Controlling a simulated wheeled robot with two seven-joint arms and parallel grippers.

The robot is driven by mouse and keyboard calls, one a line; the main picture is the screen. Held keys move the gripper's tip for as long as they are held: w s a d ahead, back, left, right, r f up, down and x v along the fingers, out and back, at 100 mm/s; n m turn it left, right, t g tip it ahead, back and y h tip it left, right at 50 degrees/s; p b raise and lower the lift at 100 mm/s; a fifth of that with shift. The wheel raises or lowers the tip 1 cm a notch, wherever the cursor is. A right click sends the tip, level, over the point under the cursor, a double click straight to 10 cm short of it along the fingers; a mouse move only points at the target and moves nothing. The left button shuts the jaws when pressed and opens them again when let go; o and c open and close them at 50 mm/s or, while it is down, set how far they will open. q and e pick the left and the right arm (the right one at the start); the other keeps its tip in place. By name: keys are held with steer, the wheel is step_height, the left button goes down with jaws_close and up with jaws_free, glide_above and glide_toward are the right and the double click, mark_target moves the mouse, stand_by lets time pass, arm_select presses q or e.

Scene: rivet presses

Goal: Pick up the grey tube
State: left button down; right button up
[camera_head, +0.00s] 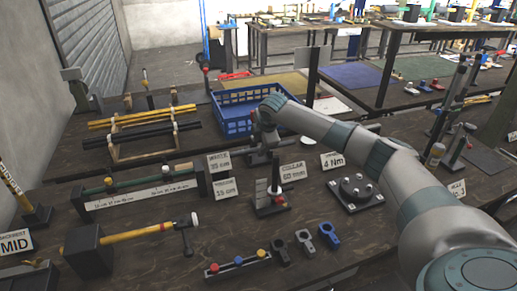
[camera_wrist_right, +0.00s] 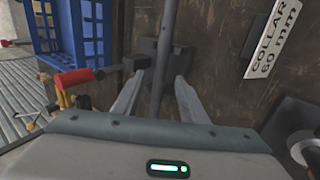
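The grey tube (camera_wrist_right: 168,45) shows in the right wrist view as a long thin bar. It runs down from the top edge into the space between my right fingers, over a dark block-like holder. My right gripper (camera_wrist_right: 158,100) is open, with one finger on each side of the tube. I see no clear contact between fingers and tube. In the head view my right gripper (camera_head: 262,145) is low over the table, in front of the blue crate, and partly hidden by its own wrist. I cannot clearly make out the tube there. My left gripper is not in view.
The blue crate (camera_head: 229,121) stands close behind my right gripper. A rack with yellow and black rods (camera_head: 142,134) is to the left. The collar sign (camera_head: 292,172), a small stand (camera_head: 270,203) and a round fixture (camera_head: 355,190) are in front.

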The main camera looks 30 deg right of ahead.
steer(key=shift+w+f, duration=0.25)
steer(key=shift+f, duration=0.2)
steer(key=shift+w+d+f, duration=0.1)
steer(key=shift+w+f, duration=0.1)
steer(key=shift+f, duration=0.2)
steer(key=c, duration=0.8)
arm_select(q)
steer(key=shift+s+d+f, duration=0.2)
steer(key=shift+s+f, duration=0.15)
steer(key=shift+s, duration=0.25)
arm_select(e)
jaws_close()
